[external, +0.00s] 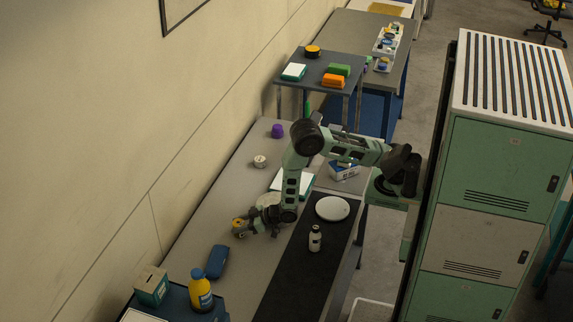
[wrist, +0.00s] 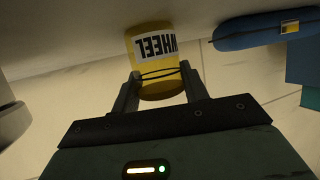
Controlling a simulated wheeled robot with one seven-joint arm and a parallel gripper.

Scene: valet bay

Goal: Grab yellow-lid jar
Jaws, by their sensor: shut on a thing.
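The yellow-lid jar (wrist: 153,48) is a yellow cylinder with a white label reading "WHEEL", seen upside down in the wrist view. My gripper (wrist: 159,77) has one finger on each side of it and is shut on it, near the lid end. In the external view the jar (external: 239,226) is small, at the end of my gripper (external: 248,226), over the left side of the long grey table. I cannot tell whether the jar touches the table.
A blue case (external: 217,261) lies close by; it also shows in the wrist view (wrist: 262,29). A white plate (external: 332,208) and a small bottle (external: 315,238) stand on the black mat (external: 290,277). A yellow bottle (external: 200,291) stands at the near end. Green lockers (external: 478,230) are at right.

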